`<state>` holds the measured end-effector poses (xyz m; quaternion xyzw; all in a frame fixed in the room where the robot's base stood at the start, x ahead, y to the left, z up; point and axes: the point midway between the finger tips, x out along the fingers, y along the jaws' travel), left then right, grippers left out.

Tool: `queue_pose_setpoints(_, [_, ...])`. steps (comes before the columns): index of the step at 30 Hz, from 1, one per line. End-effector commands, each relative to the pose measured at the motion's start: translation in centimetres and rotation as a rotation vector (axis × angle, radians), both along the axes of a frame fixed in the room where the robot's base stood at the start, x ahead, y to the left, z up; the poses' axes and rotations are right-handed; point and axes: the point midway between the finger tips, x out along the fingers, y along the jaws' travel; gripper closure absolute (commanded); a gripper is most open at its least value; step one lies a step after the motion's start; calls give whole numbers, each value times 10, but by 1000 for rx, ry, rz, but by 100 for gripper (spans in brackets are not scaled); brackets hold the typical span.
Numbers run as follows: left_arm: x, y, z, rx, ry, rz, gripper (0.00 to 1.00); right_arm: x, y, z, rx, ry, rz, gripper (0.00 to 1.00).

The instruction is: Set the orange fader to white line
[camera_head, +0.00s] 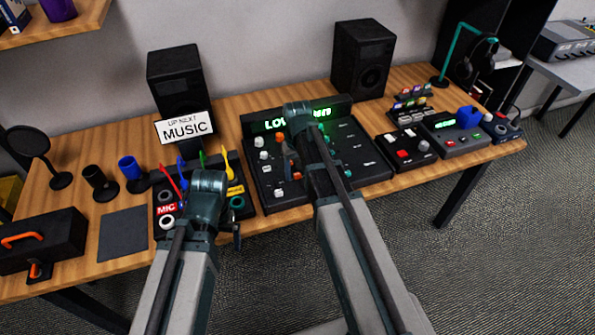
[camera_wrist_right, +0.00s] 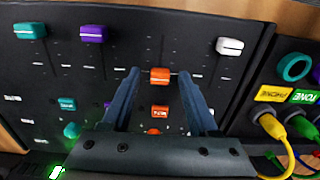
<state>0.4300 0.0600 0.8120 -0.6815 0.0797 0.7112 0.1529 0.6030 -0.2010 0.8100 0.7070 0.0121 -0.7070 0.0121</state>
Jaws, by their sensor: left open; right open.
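The orange fader (camera_wrist_right: 160,76) sits on the dark mixer panel between the two fingers of my right gripper (camera_wrist_right: 160,78) in the right wrist view. The fingers are open, one on each side of the cap, with a gap to it. Short pale marks show along the fader tracks; which one is the white line I cannot tell. In the head view my right gripper (camera_head: 291,165) is over the mixer (camera_head: 350,155) and hides the orange fader. My left gripper (camera_head: 236,236) hangs near the table's front edge by the cable box, its fingers mostly hidden by the arm.
A white fader (camera_wrist_right: 229,46) and a purple fader (camera_wrist_right: 92,33) flank the orange one, with a teal fader (camera_wrist_right: 30,31) farther left. The cable box (camera_head: 158,196) with coloured plugs stands left of the mixer. Speakers (camera_head: 363,60) stand behind.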

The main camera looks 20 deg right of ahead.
Motion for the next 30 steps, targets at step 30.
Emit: queue_pose_setpoints(30, [0,0,104,0,0,0,6,0,0,104,0,0,0,40])
